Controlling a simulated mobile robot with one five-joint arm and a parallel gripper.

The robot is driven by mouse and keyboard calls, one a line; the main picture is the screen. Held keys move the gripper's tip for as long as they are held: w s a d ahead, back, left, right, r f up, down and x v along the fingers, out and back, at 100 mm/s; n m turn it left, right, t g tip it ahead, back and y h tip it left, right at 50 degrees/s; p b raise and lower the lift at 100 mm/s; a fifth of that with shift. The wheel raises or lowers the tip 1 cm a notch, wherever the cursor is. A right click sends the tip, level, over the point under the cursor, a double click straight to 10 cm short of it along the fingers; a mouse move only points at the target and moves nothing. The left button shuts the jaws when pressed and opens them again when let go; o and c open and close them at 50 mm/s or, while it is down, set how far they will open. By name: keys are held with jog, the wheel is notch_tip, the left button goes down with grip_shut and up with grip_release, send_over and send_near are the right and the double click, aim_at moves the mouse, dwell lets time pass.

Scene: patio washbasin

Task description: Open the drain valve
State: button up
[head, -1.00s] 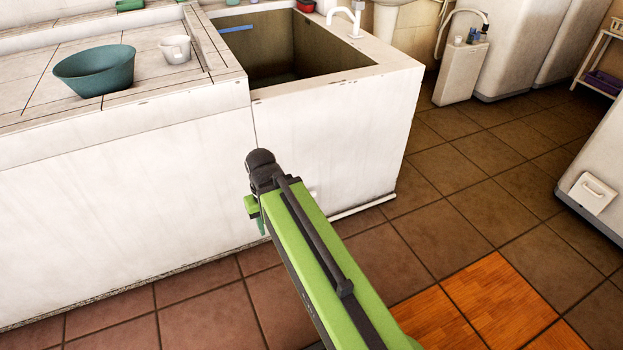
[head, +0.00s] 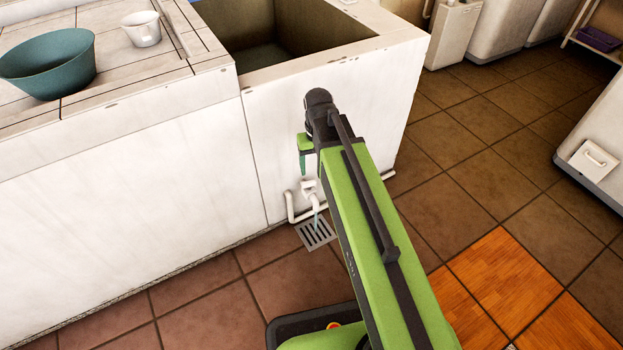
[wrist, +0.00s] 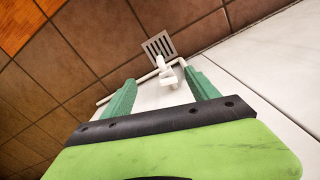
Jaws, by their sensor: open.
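The drain valve (head: 309,187) is a small white tap low on the white wall below the basin, with a white pipe beside it. A thin pale-blue streak shows under its spout; I cannot tell if it is water. My gripper (head: 305,150) is above the valve in the head view, with one green finger showing and the rest hidden by my arm. In the wrist view my gripper (wrist: 159,77) is open and empty. There the valve (wrist: 167,73) appears between and beyond the two green fingertips, with no visible contact.
A metal floor grate (head: 315,233) lies just below the valve. A white pipe (head: 291,207) runs along the wall's foot. The deep basin (head: 285,40) is above, with a teal bowl (head: 48,65) and white cup (head: 141,28) on the counter.

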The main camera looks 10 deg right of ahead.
send_over(309, 182)
notch_tip(309, 182, down, 18)
jog(key=b, duration=1.7)
jog(key=shift+w+r+b, duration=0.1)
jog(key=shift+r+b, duration=0.05)
jog(key=shift+b, duration=0.15)
jog(key=shift+r, duration=0.1)
